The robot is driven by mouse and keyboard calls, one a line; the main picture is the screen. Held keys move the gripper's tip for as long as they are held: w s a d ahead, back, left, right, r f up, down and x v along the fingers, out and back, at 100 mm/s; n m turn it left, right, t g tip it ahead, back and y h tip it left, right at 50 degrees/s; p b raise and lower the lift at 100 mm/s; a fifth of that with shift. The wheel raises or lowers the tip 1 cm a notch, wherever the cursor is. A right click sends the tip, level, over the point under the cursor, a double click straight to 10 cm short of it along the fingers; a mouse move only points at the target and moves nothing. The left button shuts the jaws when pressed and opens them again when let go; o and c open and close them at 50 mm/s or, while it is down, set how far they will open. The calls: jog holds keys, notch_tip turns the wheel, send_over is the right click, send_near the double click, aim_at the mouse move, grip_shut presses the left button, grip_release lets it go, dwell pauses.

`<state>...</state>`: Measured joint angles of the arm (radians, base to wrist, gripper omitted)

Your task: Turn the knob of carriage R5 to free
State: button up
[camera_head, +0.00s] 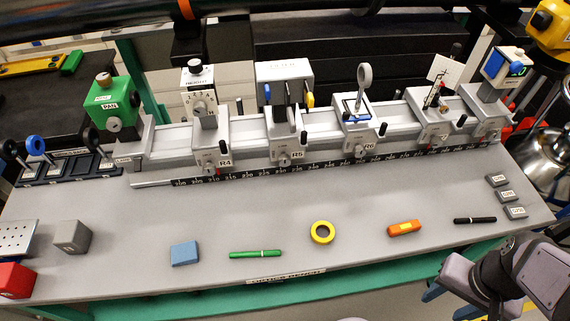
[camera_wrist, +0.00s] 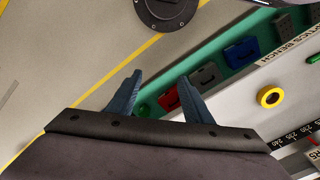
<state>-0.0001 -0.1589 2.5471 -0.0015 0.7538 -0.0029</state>
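Carriage R5 (camera_head: 287,147) sits on the grey rail in the head view, between carriages R4 and R6. Its front face has a small silvery round knob (camera_head: 284,158) left of the R5 label, and a black handle (camera_head: 303,138) stands at its right side. I cannot read which setting the knob is at. At the right edge of the wrist view, a cut-off carriage corner with a label that seems to read R5 shows. My gripper (camera_wrist: 159,77) is open and empty, its blue fingers apart. It is in front of the bench, far from carriage R5.
Carriages R4 (camera_head: 212,157) and R6 (camera_head: 356,143) flank R5 on the rail.

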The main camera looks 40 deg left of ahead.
jog(key=w+a+f+t+y+b, duration=0.1)
jog(key=w+a+t+b, duration=0.1)
jog(key=w+a, duration=0.35)
jog(key=w+a+t+y+b, duration=0.2)
jog(key=w+a+t+b, duration=0.1)
jog(key=a, duration=0.6)
jog(key=w+a+f+t+y+b, duration=0.1)
jog(key=w+a+t+b, duration=0.1)
jog(key=w+a, duration=0.35)
jog(key=s+a+r+m+t+y+b, duration=0.1)
jog(key=s+a+r+t+y+b, duration=0.15)
jog(key=a, duration=0.45)
jog(key=s+a+r+t+y+b, duration=0.1)
jog(key=s+a+y+b, duration=0.2)
jog(key=a, duration=0.5)
jog(key=s+a+r+m+t+y+b, duration=0.1)
jog(key=s+a+r+t+y, duration=0.2)
jog(key=a, duration=0.4)
send_near(284, 163)
jog(key=w, duration=0.2)
jog(key=shift+s+a+g, duration=0.2)
jog(key=shift+a+g, duration=0.15)
jog(key=shift+a, duration=0.1)
jog(key=shift+a, duration=0.1)
jog(key=shift+p+x, duration=0.75)
jog(key=shift+x, duration=2.85)
